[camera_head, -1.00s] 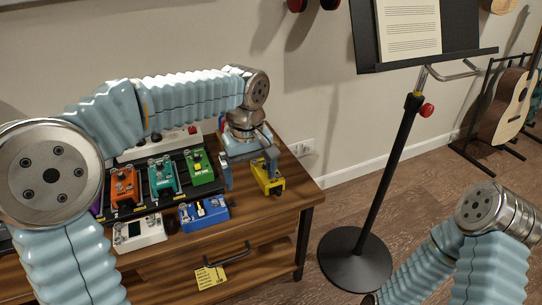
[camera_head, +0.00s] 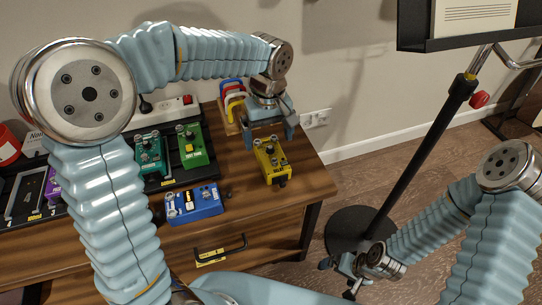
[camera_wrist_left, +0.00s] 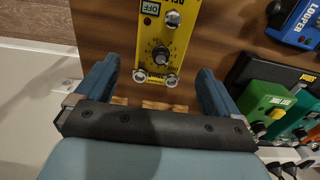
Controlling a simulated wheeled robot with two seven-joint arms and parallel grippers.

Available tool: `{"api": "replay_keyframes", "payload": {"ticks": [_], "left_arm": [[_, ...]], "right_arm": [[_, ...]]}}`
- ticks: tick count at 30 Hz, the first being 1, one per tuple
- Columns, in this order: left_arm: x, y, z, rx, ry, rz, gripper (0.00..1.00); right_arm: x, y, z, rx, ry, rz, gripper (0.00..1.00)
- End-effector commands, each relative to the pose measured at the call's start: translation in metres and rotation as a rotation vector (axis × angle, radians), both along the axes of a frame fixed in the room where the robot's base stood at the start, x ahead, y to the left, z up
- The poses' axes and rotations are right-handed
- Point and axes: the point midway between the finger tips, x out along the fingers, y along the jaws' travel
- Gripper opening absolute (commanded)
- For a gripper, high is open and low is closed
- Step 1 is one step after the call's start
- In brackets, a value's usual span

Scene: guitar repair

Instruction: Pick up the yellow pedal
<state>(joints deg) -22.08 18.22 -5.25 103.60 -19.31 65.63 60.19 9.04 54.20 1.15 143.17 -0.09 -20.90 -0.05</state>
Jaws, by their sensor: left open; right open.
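The yellow pedal (camera_head: 271,160) lies on the wooden cabinet top near its right end. It also shows in the left wrist view (camera_wrist_left: 167,38), between and ahead of my left gripper's fingers, with a black knob and metal switches. My left gripper (camera_head: 268,138) is open and empty, just behind the pedal toward the wall in the head view. The wrist view shows its two blue fingers (camera_wrist_left: 155,90) apart, with a gap to the pedal on each side. My right gripper (camera_head: 340,276) is open and empty, low in the head view, away from the cabinet.
A blue pedal (camera_head: 194,202) lies left of the yellow one. A green pedal (camera_head: 192,146) and a teal pedal (camera_head: 150,155) sit on a black pedalboard. Coloured-handled items (camera_head: 232,98) stand behind. A music stand (camera_head: 410,150) is at the right. Bare wood (camera_head: 305,185) lies right of the yellow pedal.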

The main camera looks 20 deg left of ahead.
Motion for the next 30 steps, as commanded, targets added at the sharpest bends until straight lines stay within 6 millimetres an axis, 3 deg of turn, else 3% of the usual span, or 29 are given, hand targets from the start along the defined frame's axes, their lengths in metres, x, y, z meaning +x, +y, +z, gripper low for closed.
{"api": "replay_keyframes", "payload": {"ticks": [5, 12, 21, 30], "left_arm": [[-0.001, -0.001, -0.016, 0.0, 0.001, 0.0, 0.96], [-0.002, -0.003, -0.052, 0.0, 0.001, 0.002, 0.96], [-0.002, -0.003, -0.058, -0.001, -0.001, 0.001, 0.96], [-0.002, -0.003, -0.058, -0.001, -0.001, 0.001, 0.5]], "right_arm": [[0.0, -0.001, -0.002, -0.001, 0.0, -0.001, 1.0], [0.001, -0.001, -0.004, -0.002, -0.002, -0.003, 1.0], [0.001, -0.002, -0.004, -0.002, -0.002, -0.003, 1.0], [0.001, -0.001, -0.004, -0.002, -0.002, -0.003, 1.0]]}}
